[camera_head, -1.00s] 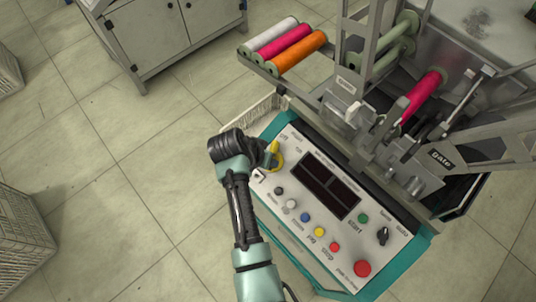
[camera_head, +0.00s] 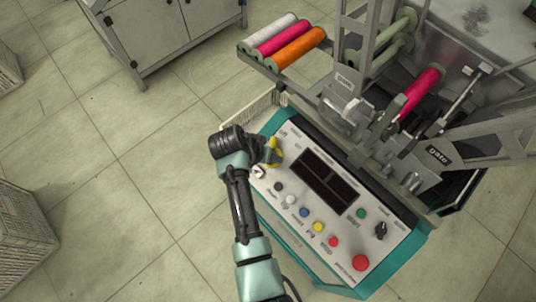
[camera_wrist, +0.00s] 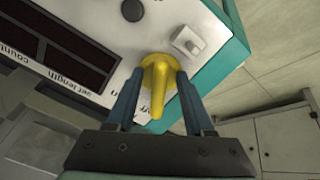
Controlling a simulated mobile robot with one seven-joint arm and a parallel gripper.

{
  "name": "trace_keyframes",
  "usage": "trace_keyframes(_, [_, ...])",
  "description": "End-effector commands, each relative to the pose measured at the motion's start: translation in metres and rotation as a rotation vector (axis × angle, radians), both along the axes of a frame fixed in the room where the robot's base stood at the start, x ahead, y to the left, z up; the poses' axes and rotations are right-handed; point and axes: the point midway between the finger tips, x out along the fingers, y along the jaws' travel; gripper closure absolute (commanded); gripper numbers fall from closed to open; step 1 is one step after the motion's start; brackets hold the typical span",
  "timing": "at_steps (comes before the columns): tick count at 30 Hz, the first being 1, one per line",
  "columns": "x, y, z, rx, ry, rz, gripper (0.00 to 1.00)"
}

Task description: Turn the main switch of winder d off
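The main switch of the winder is a yellow rotary handle (camera_head: 276,152) at the upper left corner of the control panel (camera_head: 350,240). In the wrist view the yellow handle (camera_wrist: 158,88) sits between my two blue-grey fingers, its grip pointing back toward the palm. My gripper (camera_wrist: 160,74) is open, with one finger on each side of the handle. The right finger is very near the yellow part; I cannot tell if it touches. In the head view my gripper (camera_head: 270,151) hides part of the switch. The winder label reads "Gate" or similar.
Push buttons, including a red one (camera_head: 361,262), and a black knob (camera_head: 380,230) sit along the panel. A dark display (camera_head: 325,178) fills its middle. A white crate (camera_head: 22,235) is on the floor at left; open floor lies between.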

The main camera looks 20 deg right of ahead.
Motion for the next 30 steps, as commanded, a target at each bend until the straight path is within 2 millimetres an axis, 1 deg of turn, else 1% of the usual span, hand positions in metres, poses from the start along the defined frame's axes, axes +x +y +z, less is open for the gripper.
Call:
trace_keyframes(6, [0.000,0.000,0.001,0.000,0.000,-0.001,0.47])
trace_keyframes(8, [0.000,0.002,0.004,0.000,-0.002,0.000,0.47])
trace_keyframes(10, [-0.001,0.004,0.011,0.000,-0.004,0.000,0.47])
trace_keyframes(14, [-0.004,0.014,0.034,0.000,-0.005,0.001,0.47])
trace_keyframes(21, [-0.012,0.036,0.082,0.000,-0.005,0.001,0.47])
trace_keyframes(25, [-0.016,0.045,0.101,0.000,-0.004,0.002,0.47])
trace_keyframes(30, [-0.019,0.051,0.115,0.001,-0.001,0.000,0.47])
